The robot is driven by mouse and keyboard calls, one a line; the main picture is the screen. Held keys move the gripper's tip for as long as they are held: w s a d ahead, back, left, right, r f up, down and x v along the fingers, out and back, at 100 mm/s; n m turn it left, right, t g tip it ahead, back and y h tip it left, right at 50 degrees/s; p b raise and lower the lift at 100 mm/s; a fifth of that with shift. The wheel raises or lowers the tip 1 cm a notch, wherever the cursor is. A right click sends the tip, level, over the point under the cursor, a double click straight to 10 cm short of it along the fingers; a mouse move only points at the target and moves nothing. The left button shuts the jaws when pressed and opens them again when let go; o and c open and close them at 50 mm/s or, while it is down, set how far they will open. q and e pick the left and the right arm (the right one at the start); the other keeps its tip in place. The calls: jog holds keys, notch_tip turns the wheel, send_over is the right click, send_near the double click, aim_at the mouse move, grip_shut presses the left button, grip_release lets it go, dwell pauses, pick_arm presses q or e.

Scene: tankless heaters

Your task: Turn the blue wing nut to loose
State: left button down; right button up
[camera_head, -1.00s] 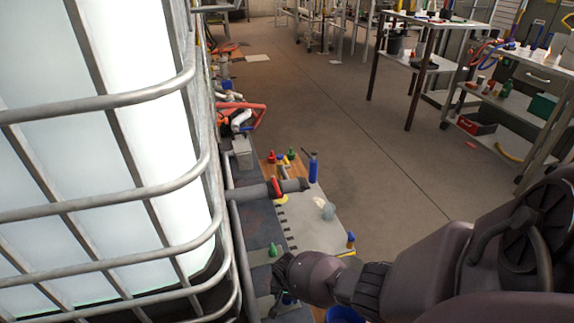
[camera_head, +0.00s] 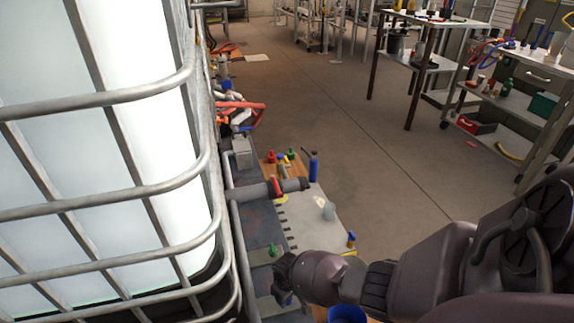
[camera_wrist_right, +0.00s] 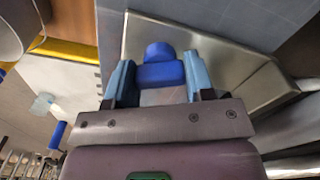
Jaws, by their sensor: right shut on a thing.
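The blue wing nut (camera_wrist_right: 160,68) shows in the right wrist view as a blue block with a rounded top. It sits between the two light blue fingers of my right gripper (camera_wrist_right: 159,82), which is shut on it. A grey metal plate lies behind it. In the head view my right arm comes in from the lower right, and its hand (camera_head: 288,280) is at the bottom centre beside the caged tank. The wing nut is mostly hidden there by the hand. My left gripper is in neither view.
A large white tank in a metal cage (camera_head: 100,101) fills the left.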

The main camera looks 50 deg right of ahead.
jog(key=n, duration=0.5)
jog(key=shift+f+n+b, duration=0.1)
jog(key=shift+n+b, duration=0.2)
jog(key=n+b, duration=0.1)
jog(key=n, duration=0.4)
jog(key=shift+s, duration=0.1)
jog(key=n+b, duration=0.1)
jog(key=n, duration=0.4)
jog(key=shift+n, duration=0.3)
jog(key=shift+n+b, duration=0.45)
jog(key=shift+n, duration=0.85)
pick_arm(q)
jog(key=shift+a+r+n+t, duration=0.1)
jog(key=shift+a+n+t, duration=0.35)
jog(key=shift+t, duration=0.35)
pick_arm(e)
jog(key=shift+n, duration=0.3)
jog(key=o, duration=0.9)
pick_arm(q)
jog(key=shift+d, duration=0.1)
